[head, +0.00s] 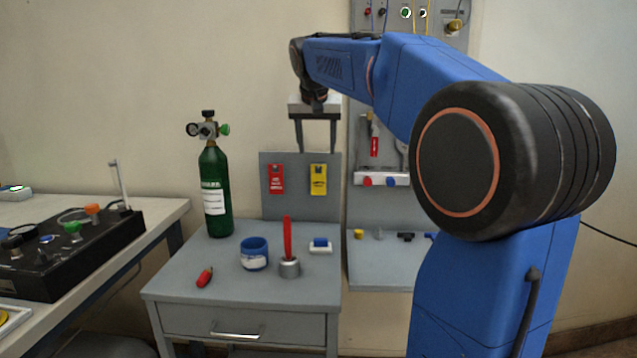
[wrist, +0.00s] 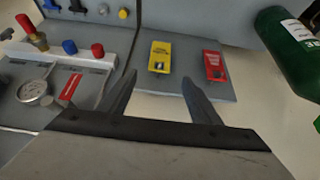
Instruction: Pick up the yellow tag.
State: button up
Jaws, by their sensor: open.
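The yellow tag (head: 318,180) hangs upright on a grey board (head: 287,208) at the back of the cabinet, right of a red tag (head: 276,179). In the wrist view the yellow tag (wrist: 160,56) appears beyond my fingers, between them across the picture, with the red tag (wrist: 214,66) to its right. My gripper (head: 316,148) points down above the board in the head view. It is open and empty, and its fingers (wrist: 160,88) look apart from both tags. The tag's hanging point is too small to make out.
A green oxygen cylinder (head: 215,190) stands left of the board. A gauge panel (head: 380,180) is to the right.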

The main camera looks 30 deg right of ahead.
aim_at(318, 180)
jog(key=x, duration=1.1)
jog(key=shift+s+f, duration=0.15)
jog(key=shift+s, duration=0.1)
jog(key=shift+a, duration=0.1)
jog(key=c, duration=1.1)
